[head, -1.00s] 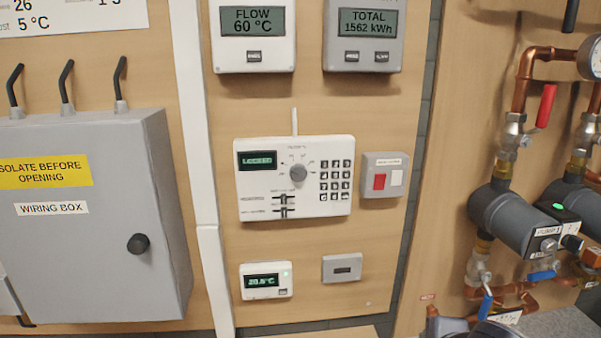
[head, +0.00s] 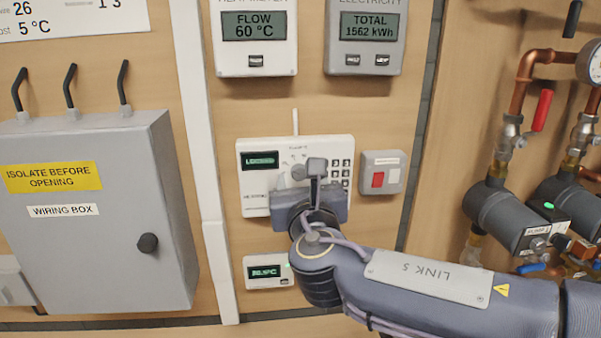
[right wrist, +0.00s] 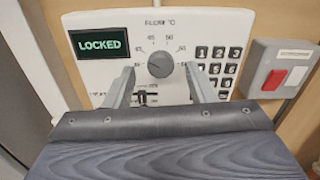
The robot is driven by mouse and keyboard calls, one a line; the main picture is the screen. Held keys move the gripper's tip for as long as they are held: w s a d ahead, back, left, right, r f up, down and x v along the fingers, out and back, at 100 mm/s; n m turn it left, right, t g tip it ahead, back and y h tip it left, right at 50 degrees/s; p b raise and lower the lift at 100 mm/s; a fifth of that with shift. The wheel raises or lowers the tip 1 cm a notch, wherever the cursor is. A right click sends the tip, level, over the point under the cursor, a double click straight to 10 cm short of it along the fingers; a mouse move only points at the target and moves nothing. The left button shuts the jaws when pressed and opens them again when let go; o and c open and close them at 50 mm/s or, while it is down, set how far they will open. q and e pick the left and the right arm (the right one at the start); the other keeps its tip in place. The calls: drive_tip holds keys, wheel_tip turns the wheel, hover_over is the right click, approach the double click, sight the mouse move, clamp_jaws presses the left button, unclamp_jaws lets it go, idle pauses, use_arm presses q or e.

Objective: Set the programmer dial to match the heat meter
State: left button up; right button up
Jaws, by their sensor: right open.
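The white programmer (head: 262,203) is on the wooden wall panel. Its screen reads LOCKED in the right wrist view (right wrist: 99,45). Its grey round dial (right wrist: 160,65) sits below a printed scale, with a keypad (right wrist: 216,66) to its right and sliders (right wrist: 146,93) below. The heat meter (head: 255,40) above reads FLOW 60 °C. My right gripper (head: 306,172) is in front of the programmer and hides its lower right part. In the right wrist view, its open fingers (right wrist: 156,85) stand on either side below the dial, with nothing between them. My left gripper is not in view.
An electricity meter (head: 366,40) reads 1562 kWh. A switch plate with a red button (head: 377,180) is just right of the programmer. A small thermostat (head: 266,272) is below. A wiring box (head: 95,240) stands left; copper pipes and pumps (head: 500,212) are right.

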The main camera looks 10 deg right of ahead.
drive_tip(key=shift+w, duration=0.9)
drive_tip(key=c, duration=1)
drive_tip(key=shift+o, duration=0.2)
drive_tip(key=shift+f+m+b, duration=0.2)
drive_tip(key=shift+m+b, duration=0.2)
drive_tip(key=shift+b, duration=0.15)
drive_tip(key=m+b, duration=1.1)
drive_tip(key=b, duration=0.2)
drive_tip(key=shift+f, duration=0.1)
drive_tip(key=m+b, duration=0.3)
drive_tip(key=m, duration=0.1)
drive_tip(key=shift+r+m+b, duration=0.2)
drive_tip(key=shift+m+b, duration=1.05)
drive_tip(key=shift+m, duration=0.65)
